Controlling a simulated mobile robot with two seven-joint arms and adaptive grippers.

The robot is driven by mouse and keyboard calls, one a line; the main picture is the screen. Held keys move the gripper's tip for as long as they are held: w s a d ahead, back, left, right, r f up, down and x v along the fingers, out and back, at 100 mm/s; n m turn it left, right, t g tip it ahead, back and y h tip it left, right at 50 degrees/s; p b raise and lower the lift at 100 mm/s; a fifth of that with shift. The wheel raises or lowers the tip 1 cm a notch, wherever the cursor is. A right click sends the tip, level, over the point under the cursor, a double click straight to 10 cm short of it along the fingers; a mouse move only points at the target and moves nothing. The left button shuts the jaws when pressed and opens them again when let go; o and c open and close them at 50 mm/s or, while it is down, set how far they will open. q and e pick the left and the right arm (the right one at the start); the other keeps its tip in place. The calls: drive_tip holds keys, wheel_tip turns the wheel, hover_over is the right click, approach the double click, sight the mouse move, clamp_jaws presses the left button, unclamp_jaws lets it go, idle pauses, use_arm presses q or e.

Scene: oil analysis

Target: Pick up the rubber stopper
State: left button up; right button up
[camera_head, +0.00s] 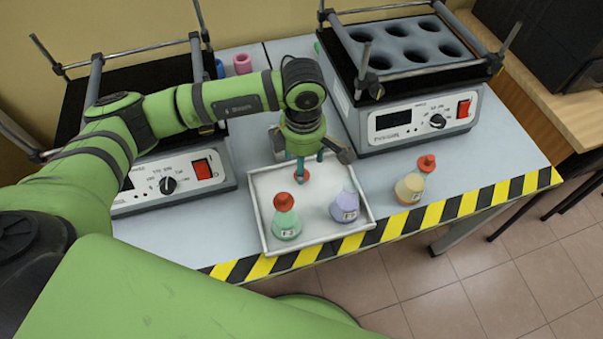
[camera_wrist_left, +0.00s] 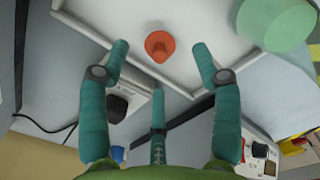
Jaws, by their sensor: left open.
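A loose red rubber stopper (camera_head: 304,176) lies in the white tray (camera_head: 262,190), near its back edge. In the left wrist view the stopper (camera_wrist_left: 160,46) sits on the tray floor, framed between two front fingertips. My left gripper (camera_head: 308,163), with teal fingers, points down right above the stopper and partly hides it. In the left wrist view the gripper (camera_wrist_left: 160,64) is open with nothing between its fingers. A purple flask (camera_head: 344,206) in the tray shows no red stopper on its neck. My right gripper is not in view.
A green flask (camera_head: 286,222) with a red stopper stands in the tray. A yellow flask (camera_head: 409,188) with a red stopper stands right of the tray. Heater units stand left (camera_head: 150,198) and right (camera_head: 398,140). A striped edge (camera_head: 440,211) borders the table front.

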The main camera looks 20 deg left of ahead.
use_arm(q)
drive_tip(key=shift+a+f+p, duration=0.15)
drive_tip(key=shift+f+p, duration=0.35)
drive_tip(key=shift+f, duration=1.8)
drive_tip(key=c, duration=0.9)
drive_tip(key=shift+o, duration=0.2)
